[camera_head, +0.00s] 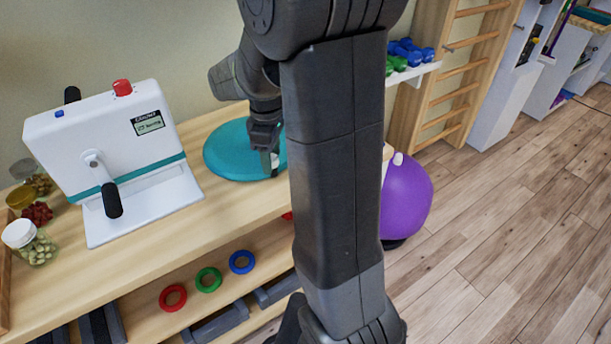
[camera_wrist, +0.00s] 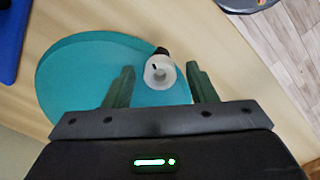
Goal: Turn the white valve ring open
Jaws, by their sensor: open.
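The white valve ring (camera_wrist: 160,71) shows in the wrist view, on a short black stem at the right edge of the teal round cushion (camera_wrist: 85,75). My gripper (camera_wrist: 162,80) is open, and its two fingers stand to the left and right of the ring with gaps on both sides. I cannot tell how far above the ring the fingers are. In the head view my gripper (camera_head: 270,160) points down over the teal cushion (camera_head: 228,152). My arm hides the cushion's right part there, and the ring is not clearly visible.
A white pedal machine (camera_head: 110,145) with black handles stands left on the wooden bench (camera_head: 150,245). Jars (camera_head: 30,240) stand at its far left. Red, green and blue rings (camera_head: 208,280) lie on the shelf below. A purple ball (camera_head: 405,200) is on the right, with open floor beyond.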

